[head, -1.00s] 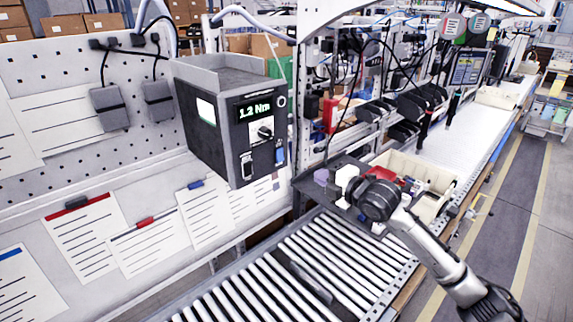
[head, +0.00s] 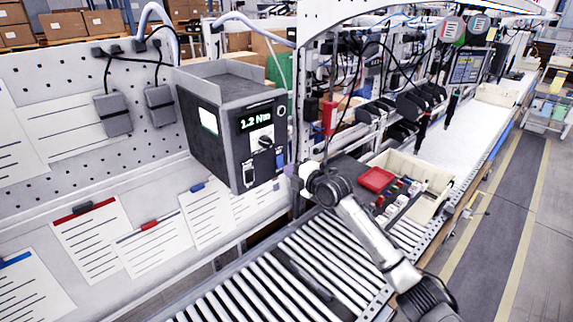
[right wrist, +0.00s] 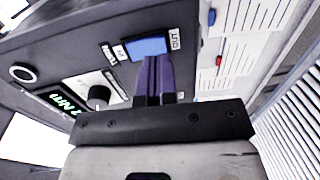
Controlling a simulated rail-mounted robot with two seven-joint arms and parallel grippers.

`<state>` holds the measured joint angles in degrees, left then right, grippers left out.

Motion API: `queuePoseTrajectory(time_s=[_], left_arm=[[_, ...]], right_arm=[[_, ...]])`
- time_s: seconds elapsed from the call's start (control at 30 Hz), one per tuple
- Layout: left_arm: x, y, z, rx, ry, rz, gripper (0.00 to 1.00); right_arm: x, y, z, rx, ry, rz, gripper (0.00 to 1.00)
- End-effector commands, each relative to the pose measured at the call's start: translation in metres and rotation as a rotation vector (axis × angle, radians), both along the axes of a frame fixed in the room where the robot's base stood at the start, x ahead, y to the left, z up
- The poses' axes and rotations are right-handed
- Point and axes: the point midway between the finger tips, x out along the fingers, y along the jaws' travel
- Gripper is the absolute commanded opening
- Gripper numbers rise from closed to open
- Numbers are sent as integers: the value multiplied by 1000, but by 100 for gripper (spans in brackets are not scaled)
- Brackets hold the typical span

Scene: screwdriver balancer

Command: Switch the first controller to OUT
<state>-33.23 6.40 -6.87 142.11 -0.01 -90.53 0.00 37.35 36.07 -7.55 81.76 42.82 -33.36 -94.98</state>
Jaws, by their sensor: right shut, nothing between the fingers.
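The controller (head: 218,135) is a dark grey box on the left with a green "1.2 Nm" display (head: 255,119) and a black knob (head: 265,141) on its front. A blue switch (head: 279,156) sits at the front's lower right. In the right wrist view the blue switch (right wrist: 147,47) has an OUT label (right wrist: 175,38) on one side and another label on the opposite side. My right gripper (right wrist: 158,62) is shut and empty, its purple fingertips at the switch's edge; I cannot tell whether they touch. My left gripper is out of view.
A roller conveyor (head: 290,270) runs below the controller. A red tray (head: 376,179) and a beige bin (head: 430,178) with small parts lie to the right. Paper sheets (head: 90,238) hang on the panel at left. The space before the controller's front is otherwise clear.

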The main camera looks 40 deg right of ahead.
Motion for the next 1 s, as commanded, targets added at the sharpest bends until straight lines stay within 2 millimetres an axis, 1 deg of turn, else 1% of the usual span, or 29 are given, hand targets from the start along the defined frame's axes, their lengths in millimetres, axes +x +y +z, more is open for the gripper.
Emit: queuePoseTrajectory(time_s=[0.03,0.1,0.3,0.73,0.83,0.93,1.0], left_arm=[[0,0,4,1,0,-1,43],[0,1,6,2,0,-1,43],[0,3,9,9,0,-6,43],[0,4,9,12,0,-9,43],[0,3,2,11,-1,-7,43],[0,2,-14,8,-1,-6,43],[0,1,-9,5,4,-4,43]], right_arm=[[5,1,2,3,1,0,0],[11,1,0,3,1,0,0],[19,2,-2,0,0,0,0],[21,2,-3,0,0,0,0],[22,2,-6,0,-7,0,0],[24,1,-11,-1,-32,-1,0],[25,1,-3,3,-35,-1,0]])
